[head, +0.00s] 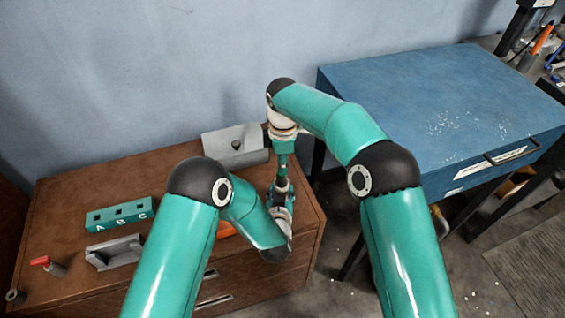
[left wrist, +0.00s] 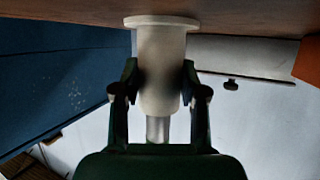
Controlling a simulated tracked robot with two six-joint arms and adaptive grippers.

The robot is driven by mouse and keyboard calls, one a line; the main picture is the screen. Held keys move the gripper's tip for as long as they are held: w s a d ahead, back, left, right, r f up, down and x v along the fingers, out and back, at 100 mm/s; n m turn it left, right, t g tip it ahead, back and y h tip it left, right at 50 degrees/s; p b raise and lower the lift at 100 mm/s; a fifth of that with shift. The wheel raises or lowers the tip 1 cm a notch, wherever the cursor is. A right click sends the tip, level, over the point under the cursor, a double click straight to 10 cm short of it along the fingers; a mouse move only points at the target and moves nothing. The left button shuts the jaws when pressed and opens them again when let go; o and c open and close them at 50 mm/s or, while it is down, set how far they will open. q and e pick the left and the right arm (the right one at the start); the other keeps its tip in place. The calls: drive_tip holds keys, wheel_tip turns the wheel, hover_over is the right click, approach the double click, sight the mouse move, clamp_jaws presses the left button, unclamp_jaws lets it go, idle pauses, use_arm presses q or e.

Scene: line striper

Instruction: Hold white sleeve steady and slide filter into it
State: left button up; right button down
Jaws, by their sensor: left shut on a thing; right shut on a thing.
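The white sleeve (left wrist: 162,75) is a tube with a wide flange at its top end in the left wrist view, close to the brown wood surface. My left gripper (left wrist: 160,72) is shut on it, with a finger on each side. A grey metal cylinder, the filter (left wrist: 158,129), lines up with the sleeve's other end and meets it in this view; I cannot tell how deep it sits. In the head view my right gripper (head: 283,162), shut on the filter, points down from above my left gripper (head: 281,188). The fingers largely hide both parts there.
On the brown cabinet (head: 75,190) stand a grey block (head: 235,140), a teal A-B-C holder (head: 118,214), a grey cradle (head: 112,253), a red-topped item (head: 45,263) and a dark ring (head: 15,296). An orange item (head: 225,229) is partly hidden. A blue bench (head: 430,85) stands right.

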drive_tip(key=shift+f, duration=2.15)
drive_tip(key=c, duration=1)
unclamp_jaws()
drive_tip(key=o, duration=0.3)
drive_tip(key=shift+o, duration=0.2)
drive_tip(key=shift+r, duration=0.15)
drive_tip(key=shift+r, duration=3.35)
use_arm(q)
drive_tip(key=o, duration=1.3)
drive_tip(key=shift+c, duration=0.2)
drive_tip(key=shift+s, duration=0.1)
